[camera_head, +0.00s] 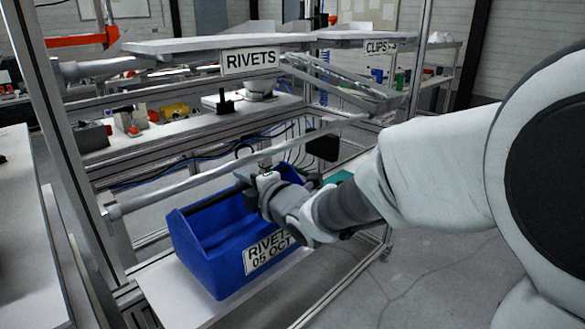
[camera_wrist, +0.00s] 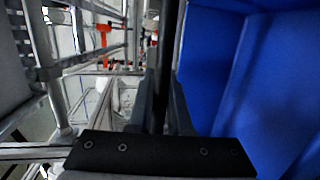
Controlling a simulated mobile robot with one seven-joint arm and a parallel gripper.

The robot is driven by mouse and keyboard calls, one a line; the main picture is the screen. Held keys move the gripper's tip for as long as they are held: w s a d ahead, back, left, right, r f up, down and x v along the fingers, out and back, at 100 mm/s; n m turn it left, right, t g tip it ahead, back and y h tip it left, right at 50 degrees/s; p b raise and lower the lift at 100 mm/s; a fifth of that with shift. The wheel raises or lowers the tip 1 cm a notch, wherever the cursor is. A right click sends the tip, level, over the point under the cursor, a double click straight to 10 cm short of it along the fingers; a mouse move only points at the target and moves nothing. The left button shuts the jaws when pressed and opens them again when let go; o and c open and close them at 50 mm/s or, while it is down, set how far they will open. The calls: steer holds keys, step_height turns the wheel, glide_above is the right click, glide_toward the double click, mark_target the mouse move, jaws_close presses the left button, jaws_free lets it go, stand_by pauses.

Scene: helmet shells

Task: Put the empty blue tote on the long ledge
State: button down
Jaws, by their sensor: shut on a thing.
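The blue tote (camera_head: 225,245) bears a "RIVETS 05 OCT" label and a dark bar handle (camera_head: 212,201). The visible part of its inside is empty. My gripper (camera_head: 248,183) is shut on the handle. In the wrist view the dark bar runs between my gripper's fingers (camera_wrist: 163,105), with the tote's blue walls (camera_wrist: 230,70) to the right. The tote is over a low white board (camera_head: 185,298); I cannot tell whether it touches it. A long pale ledge (camera_head: 300,37) with "RIVETS" and "CLIPS" labels runs higher up behind.
A round metal rail (camera_head: 200,180) crosses just behind and above the tote. A metal upright (camera_head: 65,130) stands at the left and another (camera_head: 420,60) right of centre. A workbench (camera_head: 150,140) with small parts is behind. Grey floor at the right is clear.

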mark_target(238, 196)
steer(key=w+f, duration=0.1)
steer(key=f, duration=0.1)
steer(key=w+a+f, duration=0.1)
steer(key=f, duration=0.1)
steer(key=w+a+f, duration=0.1)
steer(key=f, duration=0.1)
steer(key=shift+w+a+f, duration=0.15)
steer(key=shift+w+f, duration=0.15)
steer(key=shift+w, duration=0.1)
steer(key=c, duration=0.8)
jaws_free()
steer(key=shift+c, duration=0.2)
